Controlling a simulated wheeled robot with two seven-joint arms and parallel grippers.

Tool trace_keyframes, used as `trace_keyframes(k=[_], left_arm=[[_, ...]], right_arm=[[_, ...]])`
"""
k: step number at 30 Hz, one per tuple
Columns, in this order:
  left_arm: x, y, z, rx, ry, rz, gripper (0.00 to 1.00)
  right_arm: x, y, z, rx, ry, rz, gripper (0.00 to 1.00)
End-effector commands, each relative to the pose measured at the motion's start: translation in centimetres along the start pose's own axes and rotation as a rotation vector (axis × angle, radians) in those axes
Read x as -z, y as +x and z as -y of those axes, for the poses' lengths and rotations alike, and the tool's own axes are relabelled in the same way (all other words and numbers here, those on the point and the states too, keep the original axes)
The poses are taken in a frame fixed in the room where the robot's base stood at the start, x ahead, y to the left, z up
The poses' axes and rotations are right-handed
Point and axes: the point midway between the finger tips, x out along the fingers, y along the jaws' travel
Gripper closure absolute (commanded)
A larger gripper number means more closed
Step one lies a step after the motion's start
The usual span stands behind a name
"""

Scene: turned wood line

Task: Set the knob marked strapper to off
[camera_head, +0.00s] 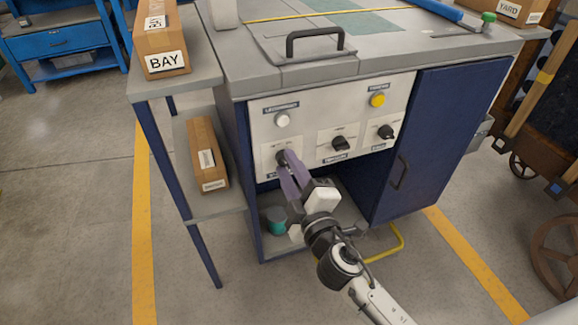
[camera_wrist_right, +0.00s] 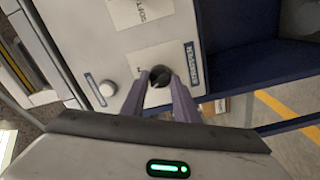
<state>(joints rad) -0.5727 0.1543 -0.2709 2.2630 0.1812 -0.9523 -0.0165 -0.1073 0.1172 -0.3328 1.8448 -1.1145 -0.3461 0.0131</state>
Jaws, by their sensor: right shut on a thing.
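A pale control panel (camera_head: 308,122) on the blue cabinet carries three black knobs in a row. My right gripper (camera_head: 283,160) is shut on the left black knob, with its purple fingers on either side. The knob also shows between the fingertips in the right wrist view (camera_wrist_right: 158,77). A blue label (camera_wrist_right: 192,63) sits beside it, its lettering too small to read surely. The fingers cover much of the knob's dial, so its setting cannot be told. The middle knob (camera_head: 340,143) and right knob (camera_head: 386,132) are free. My left gripper is not in view.
A white button (camera_head: 282,120) and a yellow button (camera_head: 377,100) are above the knobs. A blue door (camera_head: 440,130) with a dark handle is at the right. An open shelf with a teal roll (camera_head: 275,220) lies below. Boxes stand on the left side shelves.

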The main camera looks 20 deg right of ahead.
Motion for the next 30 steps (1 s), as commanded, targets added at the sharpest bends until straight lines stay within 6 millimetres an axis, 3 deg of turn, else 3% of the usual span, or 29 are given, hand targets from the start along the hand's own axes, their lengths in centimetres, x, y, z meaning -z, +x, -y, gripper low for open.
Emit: trace_keyframes(k=[20, 21, 23, 30], left_arm=[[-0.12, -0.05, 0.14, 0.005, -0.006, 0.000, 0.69], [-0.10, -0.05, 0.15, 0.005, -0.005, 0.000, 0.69], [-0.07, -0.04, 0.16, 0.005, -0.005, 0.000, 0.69], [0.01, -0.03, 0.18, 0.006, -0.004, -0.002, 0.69]], right_arm=[[0.00, -0.05, 0.09, 0.001, -0.061, 0.000, 0.95], [0.01, -0.05, 0.10, 0.001, -0.061, 0.000, 0.66], [0.00, -0.04, 0.09, 0.001, -0.060, 0.000, 0.56], [0.00, -0.02, 0.05, 0.001, -0.058, 0.000, 0.54]])
